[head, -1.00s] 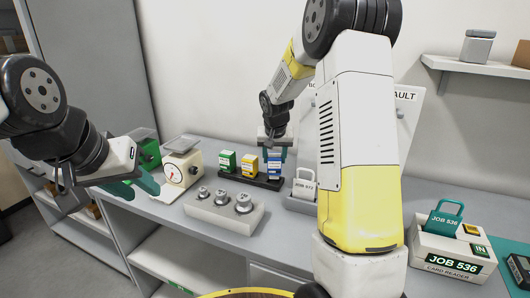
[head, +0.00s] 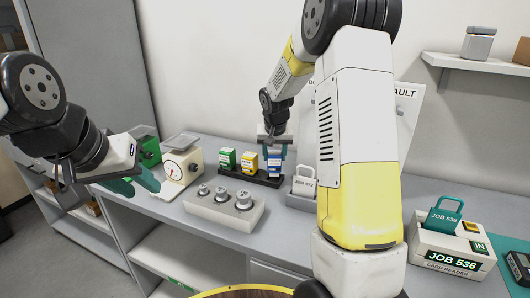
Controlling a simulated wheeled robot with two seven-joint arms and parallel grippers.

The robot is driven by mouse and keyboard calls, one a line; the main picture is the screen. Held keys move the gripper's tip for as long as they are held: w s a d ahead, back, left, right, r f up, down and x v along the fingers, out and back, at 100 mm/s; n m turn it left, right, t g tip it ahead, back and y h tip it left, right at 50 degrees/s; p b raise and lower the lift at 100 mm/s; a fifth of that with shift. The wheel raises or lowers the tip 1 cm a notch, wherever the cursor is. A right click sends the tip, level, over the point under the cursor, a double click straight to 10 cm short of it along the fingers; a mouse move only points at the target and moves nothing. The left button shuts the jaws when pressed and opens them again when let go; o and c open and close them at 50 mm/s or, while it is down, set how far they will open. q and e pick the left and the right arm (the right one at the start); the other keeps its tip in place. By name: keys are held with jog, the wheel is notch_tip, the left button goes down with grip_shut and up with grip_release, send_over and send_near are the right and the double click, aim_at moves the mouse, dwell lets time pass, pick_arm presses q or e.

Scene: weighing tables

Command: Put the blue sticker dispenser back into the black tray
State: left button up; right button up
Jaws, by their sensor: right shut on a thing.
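The blue sticker dispenser (head: 274,168) is at the right end of the black tray (head: 236,176), upright between the fingers of my right gripper (head: 274,150), which is shut on it from above. Whether its base touches the tray floor is hard to tell. A green dispenser (head: 228,159) and a yellow dispenser (head: 249,162) stand in the same tray to its left.
A dial scale (head: 183,164) and a green scale (head: 148,150) stand left of the tray. A block with several metal weights (head: 225,211) lies in front. A grey holder with a JOB tag (head: 303,187) is close right of the tray. A card reader (head: 450,246) is at far right.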

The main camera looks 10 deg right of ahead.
jog(key=shift+f, duration=0.25)
jog(key=shift+f, duration=0.4)
jog(key=o, duration=1.3)
jog(key=s+a+r+y, duration=0.1)
jog(key=s+r, duration=0.9)
jog(key=r, duration=0.3)
jog(key=s+a+r+n, duration=0.1)
jog(key=s, duration=0.6)
jog(key=s+a+r+n+t+y, duration=0.1)
jog(key=s, duration=0.7)
jog(key=s+a+r+n+y, duration=0.1)
jog(key=s, duration=0.7)
jog(key=shift+a+r+t, duration=0.15)
jog(key=shift+a+t, duration=0.2)
jog(key=shift+t, duration=0.05)
